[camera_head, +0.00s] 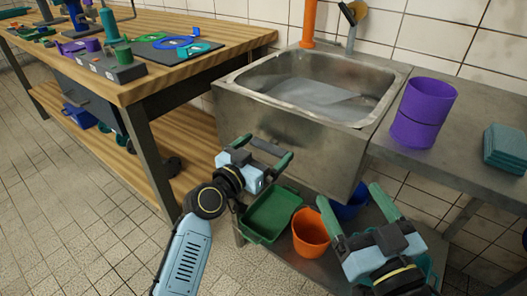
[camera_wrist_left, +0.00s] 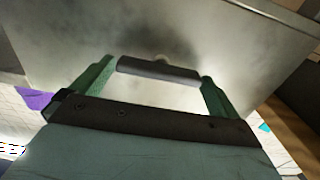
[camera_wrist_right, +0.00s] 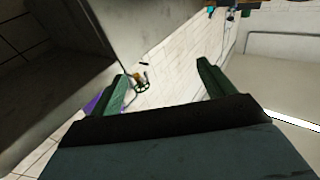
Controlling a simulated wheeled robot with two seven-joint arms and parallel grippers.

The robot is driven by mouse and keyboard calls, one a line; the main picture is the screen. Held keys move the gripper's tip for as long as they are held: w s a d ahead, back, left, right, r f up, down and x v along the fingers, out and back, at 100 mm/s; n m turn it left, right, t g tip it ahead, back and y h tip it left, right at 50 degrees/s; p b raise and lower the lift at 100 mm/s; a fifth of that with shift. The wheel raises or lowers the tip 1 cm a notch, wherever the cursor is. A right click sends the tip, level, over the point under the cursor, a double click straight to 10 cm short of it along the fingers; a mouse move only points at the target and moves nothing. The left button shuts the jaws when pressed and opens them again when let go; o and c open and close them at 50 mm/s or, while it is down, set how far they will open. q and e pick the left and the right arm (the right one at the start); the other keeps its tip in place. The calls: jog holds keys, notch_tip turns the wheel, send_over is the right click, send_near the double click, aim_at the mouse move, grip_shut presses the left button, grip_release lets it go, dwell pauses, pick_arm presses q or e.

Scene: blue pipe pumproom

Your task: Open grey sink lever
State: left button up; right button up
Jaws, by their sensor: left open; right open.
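The metal sink (camera_head: 290,147) stands in the middle of the head view. A short dark grey bar, seemingly the grey sink lever (camera_head: 267,148), is at its front face. My left gripper (camera_head: 263,151) is open at that face, with the bar spanning the gap between its green fingers. In the left wrist view the lever (camera_wrist_left: 158,70) lies crosswise between the fingertips; I cannot tell whether they touch it. My right gripper (camera_head: 354,205) is open and empty, in front of the sink's lower right. In the right wrist view (camera_wrist_right: 165,82) nothing is between its fingers.
An orange pipe (camera_head: 309,18) rises behind the sink. A purple pot (camera_head: 423,110) and teal stack (camera_head: 505,148) stand on the counter (camera_head: 461,163) at right. A green crate (camera_head: 270,214) and orange bucket (camera_head: 311,233) sit below. A wooden workbench (camera_head: 150,92) is at left.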

pick_arm(q)
jog(key=shift+c, duration=0.3)
jog(key=c, duration=0.6)
jog(key=n+p, duration=0.2)
jog(key=n, duration=0.2)
jog(key=shift+a+r, duration=0.1)
jog(key=shift+c, duration=0.2)
jog(key=n+p, duration=0.1)
jog(key=n, duration=0.4)
jog(key=shift+w+p, duration=0.1)
jog(key=shift+p, duration=0.2)
jog(key=shift+f+n, duration=0.2)
jog(key=shift+n, duration=0.7)
pick_arm(e)
jog(key=s+d+f+g+h, duration=0.1)
jog(key=s+d+f+g, duration=0.1)
jog(key=f+g, duration=0.3)
jog(key=s+d+f+g+h, duration=0.2)
jog(key=s+f+g, duration=0.2)
jog(key=f, duration=0.4)
jog(key=shift+s+d+f+m+g+h, duration=0.3)
jog(key=shift+s+d+f+g, duration=0.1)
jog(key=shift+g, duration=0.4)
